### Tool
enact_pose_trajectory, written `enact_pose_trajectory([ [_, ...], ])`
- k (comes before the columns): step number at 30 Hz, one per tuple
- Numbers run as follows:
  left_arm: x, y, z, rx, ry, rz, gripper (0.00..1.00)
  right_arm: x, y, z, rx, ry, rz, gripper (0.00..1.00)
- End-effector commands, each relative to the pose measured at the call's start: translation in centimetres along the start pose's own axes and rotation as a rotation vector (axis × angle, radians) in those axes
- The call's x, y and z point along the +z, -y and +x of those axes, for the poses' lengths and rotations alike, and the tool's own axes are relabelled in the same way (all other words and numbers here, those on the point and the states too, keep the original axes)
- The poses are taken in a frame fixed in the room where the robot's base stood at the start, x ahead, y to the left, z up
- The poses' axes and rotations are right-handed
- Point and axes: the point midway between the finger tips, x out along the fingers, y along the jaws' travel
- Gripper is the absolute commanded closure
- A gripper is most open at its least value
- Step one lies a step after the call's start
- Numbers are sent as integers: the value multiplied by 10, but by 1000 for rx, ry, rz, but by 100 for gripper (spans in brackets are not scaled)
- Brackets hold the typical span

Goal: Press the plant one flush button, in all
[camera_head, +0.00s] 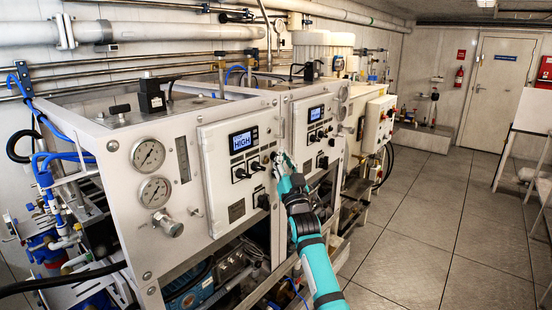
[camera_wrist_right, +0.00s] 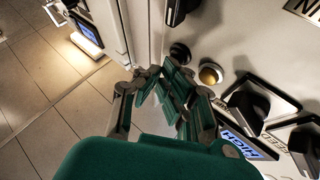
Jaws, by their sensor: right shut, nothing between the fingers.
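The plant one panel (camera_head: 228,175) is the nearer white panel, with a lit display (camera_head: 243,140) reading HIGH. In the right wrist view the panel shows a brass-coloured round button (camera_wrist_right: 210,74) beside a dark round button (camera_wrist_right: 180,53). No label shows which is the flush button. My right gripper (camera_head: 280,158) is at the right edge of this panel. It is shut and empty. In the wrist view its fingertips (camera_wrist_right: 164,72) are close to the two buttons; whether they touch the panel cannot be told. My left gripper is not in view.
Black selector knobs (camera_wrist_right: 253,105) stand out from the panel near the buttons. A second panel (camera_head: 315,130) with its own display is farther along. Pressure gauges (camera_head: 148,154) and blue hoses are at the left. The tiled floor (camera_head: 420,220) to the right is clear.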

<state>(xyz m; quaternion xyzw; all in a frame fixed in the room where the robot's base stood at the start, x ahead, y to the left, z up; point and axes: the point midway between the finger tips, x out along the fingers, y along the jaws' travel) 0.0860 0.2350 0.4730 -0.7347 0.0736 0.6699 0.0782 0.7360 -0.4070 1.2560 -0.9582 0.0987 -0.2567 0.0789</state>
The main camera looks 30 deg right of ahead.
Motion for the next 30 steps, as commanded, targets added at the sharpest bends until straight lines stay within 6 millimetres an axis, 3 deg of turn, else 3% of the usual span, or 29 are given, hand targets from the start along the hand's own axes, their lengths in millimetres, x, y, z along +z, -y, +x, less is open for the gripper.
enact_pose_trajectory([
  [17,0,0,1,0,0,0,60,1,2,2,0,1,0,100],
  [30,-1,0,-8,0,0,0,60,-7,-7,-10,0,1,1,100],
])
